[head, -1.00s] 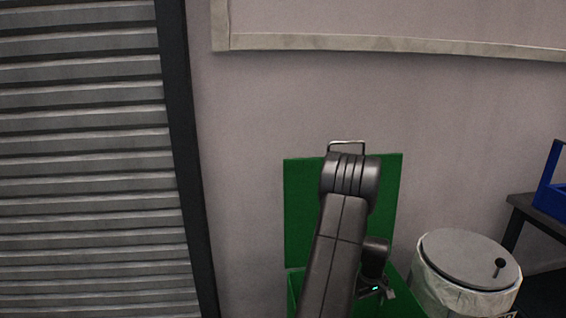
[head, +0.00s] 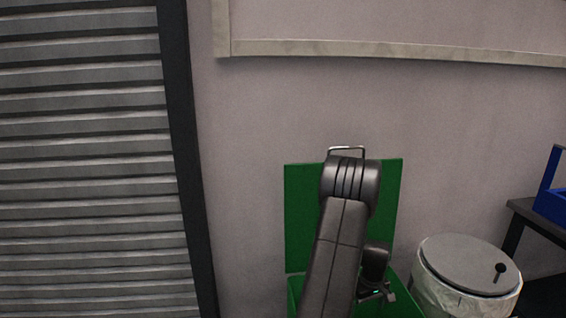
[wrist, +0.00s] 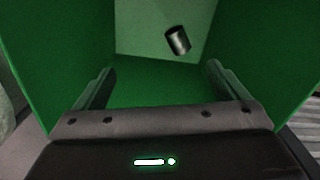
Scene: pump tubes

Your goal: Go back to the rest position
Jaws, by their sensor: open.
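My arm reaches over a green box with a raised green lid (head: 302,215) by the wall. My gripper (head: 377,294) is partly hidden behind my arm, low in the head view. In the wrist view my gripper (wrist: 160,85) points into the green box (wrist: 45,45), its two fingers apart with nothing between them. A small dark grey cylinder (wrist: 178,41) is inside the box, beyond the fingertips and apart from them. It looks tilted; I cannot tell whether it touches the box floor or wall.
A round bin with a grey lid (head: 462,262) and a pale liner stands just right of the box. A dark table (head: 540,217) with a blue crate (head: 553,203) is at the right edge. A grey shutter (head: 85,160) is on the left.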

